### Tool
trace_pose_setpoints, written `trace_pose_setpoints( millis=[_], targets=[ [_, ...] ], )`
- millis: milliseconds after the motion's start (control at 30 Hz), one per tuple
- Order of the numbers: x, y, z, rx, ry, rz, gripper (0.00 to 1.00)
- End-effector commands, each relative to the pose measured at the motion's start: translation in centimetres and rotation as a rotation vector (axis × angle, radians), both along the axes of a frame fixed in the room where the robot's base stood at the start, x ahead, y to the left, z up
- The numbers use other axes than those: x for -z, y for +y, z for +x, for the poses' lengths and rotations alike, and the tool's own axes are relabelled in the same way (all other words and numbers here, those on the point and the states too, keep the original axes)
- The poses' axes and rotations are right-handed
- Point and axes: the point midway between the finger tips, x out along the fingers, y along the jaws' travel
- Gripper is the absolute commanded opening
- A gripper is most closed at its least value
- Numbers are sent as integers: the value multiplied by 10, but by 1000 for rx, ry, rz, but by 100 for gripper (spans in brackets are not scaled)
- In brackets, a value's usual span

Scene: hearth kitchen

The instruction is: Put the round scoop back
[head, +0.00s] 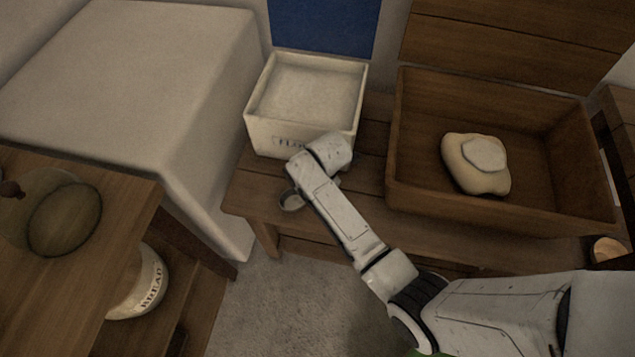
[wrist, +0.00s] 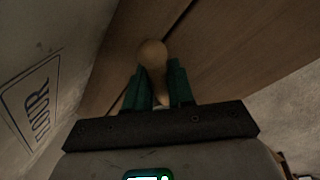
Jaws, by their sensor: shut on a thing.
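The round scoop (head: 291,201) shows as a small round metal cup just left of my forearm in the head view, low beside the front of the flour bin. In the wrist view its pale wooden handle (wrist: 153,54) stands between the green fingers of my gripper (wrist: 158,84), which is shut on it. The scoop's cup is hidden in the wrist view, and my fingers are hidden behind my wrist in the head view. The white flour bin (head: 262,133) is open and full of flour; its labelled front (wrist: 35,105) is left of my gripper in the wrist view.
The bin and a wooden trough (head: 455,215) holding a lump of dough (head: 463,176) stand on a wooden bench (head: 250,192). A cloth-covered table (head: 120,70) is at left. A nearer wooden table (head: 105,258) and a bread crock (head: 150,285) are at lower left.

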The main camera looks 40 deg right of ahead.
Motion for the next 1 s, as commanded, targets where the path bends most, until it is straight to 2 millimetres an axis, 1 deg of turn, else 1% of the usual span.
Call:
trace_pose_setpoints(
  millis=[67,100,333,567,667,767,867,1000],
  targets=[
    [2,0,0,1,0,0,0],
    [2,0,0,1,0,0,26],
    [2,0,0,0,0,0,48],
    [1,0,0,0,0,0,49],
    [-3,0,0,0,-1,0,49],
    [-15,0,-2,1,-2,-1,49],
    [-33,0,-6,1,-3,-2,49],
    [-63,1,-12,0,-4,-1,49]
  ],
)
